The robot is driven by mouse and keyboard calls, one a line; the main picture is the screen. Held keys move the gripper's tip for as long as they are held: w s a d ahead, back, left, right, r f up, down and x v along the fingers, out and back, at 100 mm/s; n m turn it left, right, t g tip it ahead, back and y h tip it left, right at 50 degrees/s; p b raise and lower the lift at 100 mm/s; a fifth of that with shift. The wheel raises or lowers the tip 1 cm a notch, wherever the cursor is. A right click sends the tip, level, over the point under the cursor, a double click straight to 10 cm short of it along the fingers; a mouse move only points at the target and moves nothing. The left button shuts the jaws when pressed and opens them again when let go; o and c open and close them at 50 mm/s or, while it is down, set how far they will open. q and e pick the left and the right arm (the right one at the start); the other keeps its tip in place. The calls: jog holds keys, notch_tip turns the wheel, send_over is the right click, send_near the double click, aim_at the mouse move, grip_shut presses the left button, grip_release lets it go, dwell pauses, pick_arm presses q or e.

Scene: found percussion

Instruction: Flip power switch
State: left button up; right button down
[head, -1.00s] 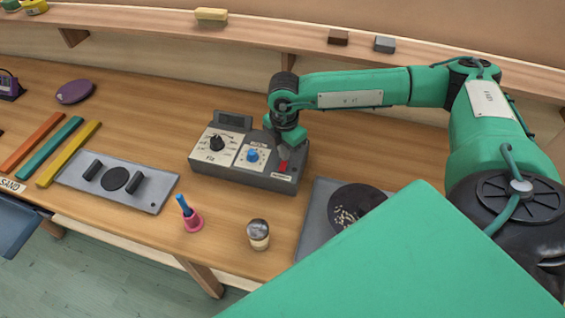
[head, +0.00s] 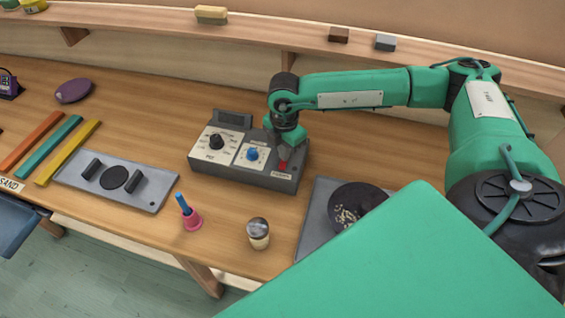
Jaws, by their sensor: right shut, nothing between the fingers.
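A grey control box (head: 238,175) with a black knob (head: 216,142), a blue knob (head: 252,155) and a small display at its back stands on the bench. The red power switch (head: 283,166) is at the right end of its top. My right gripper (head: 284,152) is shut and empty, pointing down at the switch from just above or touching it; I cannot tell which. The fingertips hide part of the switch, so its tilt is unclear. My left gripper is not in view.
In front of the box are a pink bell with a blue handle (head: 190,213) and a silver-topped shaker (head: 258,234). A dark dish (head: 357,207) sits on a grey plate at right. A grey plate with handles (head: 148,198) lies left. A shelf (head: 270,37) runs behind.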

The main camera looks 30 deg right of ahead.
jog(key=shift+f+b, duration=0.6)
jog(key=shift+f, duration=0.05)
jog(key=shift+s+r, duration=0.1)
jog(key=shift+r+p, duration=0.6)
jog(key=shift+r, duration=0.35)
jog(key=shift+r+p, duration=1.05)
jog(key=shift+r, duration=1.45)
jog(key=shift+f, duration=0.1)
